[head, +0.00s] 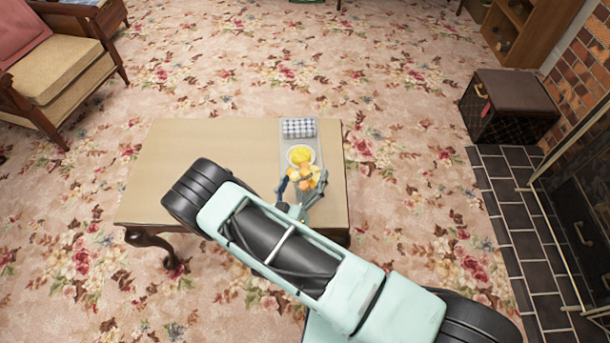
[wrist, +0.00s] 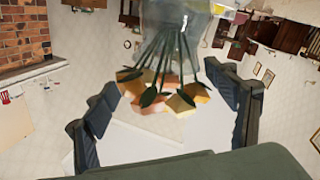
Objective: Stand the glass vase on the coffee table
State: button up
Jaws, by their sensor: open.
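The glass vase (wrist: 175,22) is clear and holds dark stems with orange and yellow flowers (wrist: 160,95). In the wrist view it appears upside down between the fingers of my open gripper (wrist: 165,110), with space on both sides. In the head view the orange flowers (head: 304,178) show over the near end of a grey tray, and my gripper (head: 303,191) is at them. The vase's glass body and base are hidden there, so I cannot tell what it rests on. The coffee table (head: 215,143) is low, with a tan top and curved dark legs.
The grey tray (head: 286,146) lies along the table's right side, with a checked cloth (head: 299,128) and a yellow bowl (head: 300,155). The table's left and middle are bare. An armchair (head: 65,80) stands at the left and a dark box seat (head: 510,105) at the right.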

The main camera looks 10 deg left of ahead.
jog(key=shift+r, duration=0.1)
jog(key=shift+s+r, duration=0.1)
jog(key=shift+s, duration=0.05)
jog(key=s, duration=1.1)
jog(key=shift+s+a, duration=0.35)
jog(key=shift+a, duration=0.1)
